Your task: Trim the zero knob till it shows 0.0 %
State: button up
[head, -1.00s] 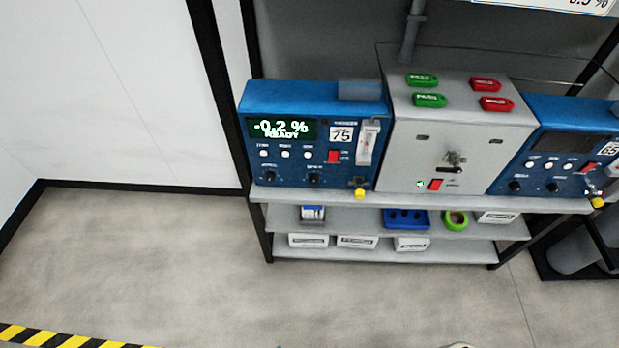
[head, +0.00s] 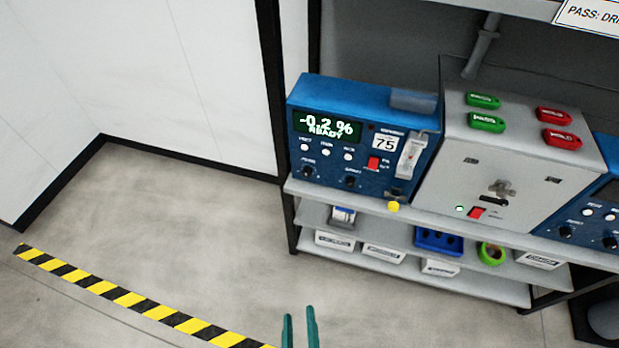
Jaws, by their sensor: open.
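The blue analyser (head: 360,98) marked 75 stands on the bench shelf in the head view.
A grey box (head: 520,165) with green and red tags stands right of the analyser. A second blue analyser (head: 590,225) is partly cut off at the right. Lower shelves hold white boxes and a blue rack (head: 438,241). The floor left of the striped tape (head: 130,298) is clear.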

jog(key=w+f+n, duration=0.4)
jog(key=w+n, duration=0.2)
jog(key=w, duration=0.3)
jog(key=n+t+h, duration=0.3)
jog(key=n+h, duration=0.3)
jog(key=n, duration=0.2)
send_near(307, 176)
jog(key=x, duration=0.9)
jog(key=shift+r, duration=0.1)
jog(key=c, duration=1)
jog(key=shift+c, duration=0.2)
